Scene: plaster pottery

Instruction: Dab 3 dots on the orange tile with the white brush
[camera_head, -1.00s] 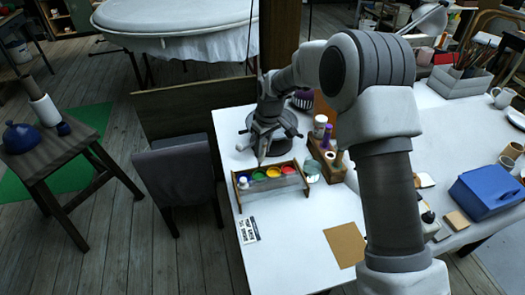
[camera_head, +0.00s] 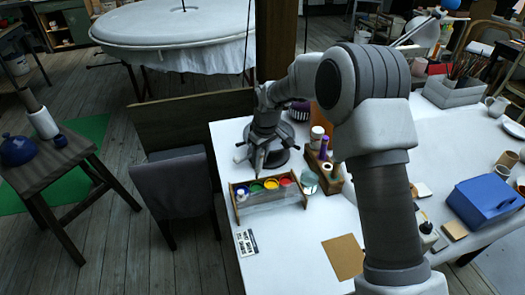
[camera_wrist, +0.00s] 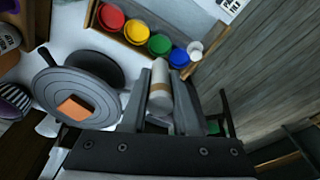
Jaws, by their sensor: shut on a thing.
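My gripper (camera_wrist: 160,88) is shut on a white cylindrical handle, the white brush (camera_wrist: 160,97). Its bristles cannot be made out. The orange tile (camera_wrist: 75,108) lies on a round grey turntable (camera_wrist: 50,97), left of the gripper in the wrist view. In the head view my gripper (camera_head: 259,158) hangs in front of the turntable (camera_head: 283,157), and the tile cannot be made out there. A wooden rack (camera_head: 268,207) of paint pots stands just in front of the gripper. Red (camera_wrist: 112,17), yellow (camera_wrist: 136,31), green (camera_wrist: 159,44) and blue (camera_wrist: 179,56) pots show.
A glass jar (camera_head: 309,182) and a wooden holder (camera_head: 338,186) with bottles stand right of the rack. A printed card (camera_head: 246,242) and a tan board (camera_head: 343,257) lie in front. A blue box (camera_head: 485,199) is at the right. The table's front middle is clear.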

